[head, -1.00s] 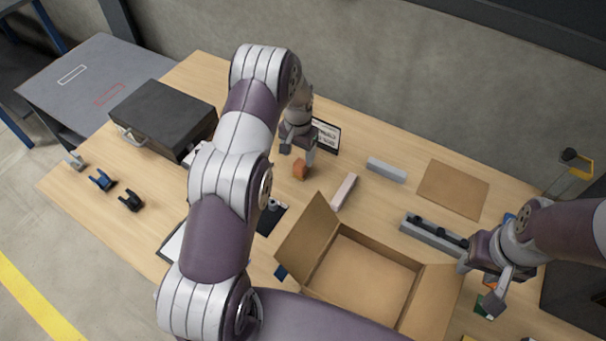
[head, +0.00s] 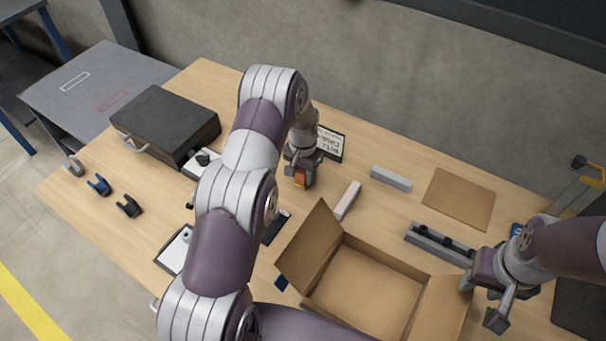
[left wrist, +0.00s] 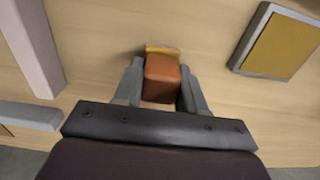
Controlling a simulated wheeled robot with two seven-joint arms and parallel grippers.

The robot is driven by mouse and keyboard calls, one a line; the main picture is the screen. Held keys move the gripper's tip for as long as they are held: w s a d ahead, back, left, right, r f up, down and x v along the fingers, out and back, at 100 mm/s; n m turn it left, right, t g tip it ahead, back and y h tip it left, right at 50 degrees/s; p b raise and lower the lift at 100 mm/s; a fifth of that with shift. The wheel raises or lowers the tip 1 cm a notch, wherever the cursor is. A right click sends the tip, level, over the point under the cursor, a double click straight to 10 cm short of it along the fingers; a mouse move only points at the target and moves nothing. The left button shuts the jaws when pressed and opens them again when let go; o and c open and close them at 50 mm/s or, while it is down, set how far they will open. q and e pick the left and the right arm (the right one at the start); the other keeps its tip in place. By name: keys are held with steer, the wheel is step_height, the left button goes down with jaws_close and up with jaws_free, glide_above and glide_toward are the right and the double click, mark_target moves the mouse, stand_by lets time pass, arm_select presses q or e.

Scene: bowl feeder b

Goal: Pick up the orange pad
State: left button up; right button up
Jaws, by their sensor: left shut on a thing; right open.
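The orange pad (left wrist: 161,80) is a small block with rounded edges, seen between the two fingers in the left wrist view. My left gripper (left wrist: 160,88) is shut on it, with one finger on each side. In the head view the orange pad (head: 301,176) shows between the fingers of my left gripper (head: 302,178), partly hidden by them. I cannot tell whether it still touches the table. My right gripper (head: 484,302) is open and empty at the lower right, beside the cardboard box.
An open cardboard box (head: 322,228) stands at the front middle. A pink bar (head: 347,201), a grey bar (head: 391,178) and a brown sheet (head: 458,199) lie to the right of my left gripper. A dark case (head: 165,125) stands at the back left.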

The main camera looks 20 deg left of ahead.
mark_target(305, 171)
arm_select(q)
steer(key=r+p, duration=0.2)
steer(key=r, duration=0.1)
steer(key=r+p, duration=0.1)
steer(key=r, duration=0.1)
steer(key=shift+d+r, duration=0.15)
steer(key=shift+d, duration=0.2)
steer(key=s+d+r+p, duration=0.1)
steer(key=d+r+p, duration=0.4)
steer(key=d, duration=0.5)
steer(key=shift+s+d+r, duration=0.35)
steer(key=shift+s+d, duration=0.05)
steer(key=shift+o, duration=1.2)
steer(key=shift+r, duration=0.1)
